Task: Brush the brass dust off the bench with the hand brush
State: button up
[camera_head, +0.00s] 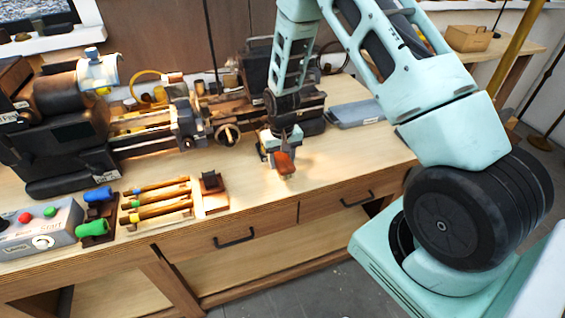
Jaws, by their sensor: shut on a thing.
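My gripper (281,149) is over the right half of the wooden bench (350,160), in front of the lathe. It is shut on a reddish-brown thing, which I take to be the hand brush (285,164), low over the bench top. Its bristles are not clear, and I cannot tell whether it touches the wood. The bench around it is pale and brightly lit. I cannot make out the brass dust at this size.
The lathe (190,125) stands along the back of the bench. Wooden-handled tools (155,200) lie in a rack at front left, beside a grey control box (40,228). A grey tray (355,113) sits at back right. The bench right of my gripper is clear.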

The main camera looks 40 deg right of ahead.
jog(key=shift+r+p, duration=1)
jog(key=shift+r, duration=0.9)
jog(key=shift+d, duration=0.1)
